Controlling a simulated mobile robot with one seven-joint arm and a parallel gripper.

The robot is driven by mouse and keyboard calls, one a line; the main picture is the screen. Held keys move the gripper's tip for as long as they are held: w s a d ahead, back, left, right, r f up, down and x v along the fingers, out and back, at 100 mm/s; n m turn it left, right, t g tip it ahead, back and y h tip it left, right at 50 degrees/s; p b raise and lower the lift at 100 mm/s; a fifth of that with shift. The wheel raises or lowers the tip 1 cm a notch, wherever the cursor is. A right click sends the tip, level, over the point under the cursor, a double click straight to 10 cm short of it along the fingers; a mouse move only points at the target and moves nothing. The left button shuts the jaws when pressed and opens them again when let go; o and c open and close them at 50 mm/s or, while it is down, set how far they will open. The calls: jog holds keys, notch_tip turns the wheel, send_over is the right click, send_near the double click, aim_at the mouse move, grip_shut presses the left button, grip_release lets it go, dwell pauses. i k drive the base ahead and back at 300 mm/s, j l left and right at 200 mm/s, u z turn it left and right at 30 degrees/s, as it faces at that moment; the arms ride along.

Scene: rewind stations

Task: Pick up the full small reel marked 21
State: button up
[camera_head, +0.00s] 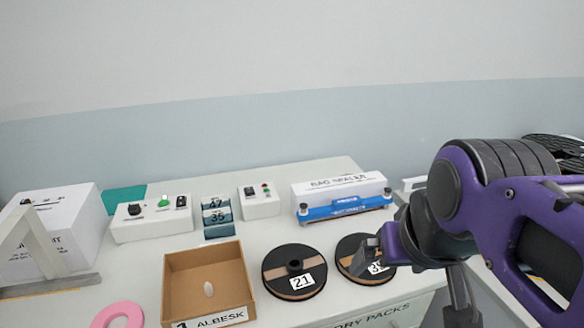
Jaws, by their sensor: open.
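The small reel marked 21 (278,287) lies flat on the white bench, with a black top, a dark hub in the middle and a white number label. A tan band shows across it. My gripper (362,258) is to its right, above or in front of a second similar reel (349,243), and partly covers that reel's label. The gripper is open and I see nothing held in it. It is apart from the reel marked 21 in the picture. How high it is above the second reel I cannot tell.
A cardboard box (175,303) labelled ALBESK stands left of reel 21, with a small pale object inside. A pink ring (104,318) lies further left. Behind are a blue bag sealer (345,208), control boxes (152,224) and a number block (217,217). My arm fills the right side.

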aim_at(292, 273)
jog(key=l, duration=0.5)
jog(key=l+u, duration=0.35)
jog(key=j+u, duration=0.1)
jog(key=u, duration=0.15)
jog(key=j, duration=0.5)
jog(key=l, duration=0.8)
jog(key=k+z, duration=0.05)
jog(key=k, duration=0.05)
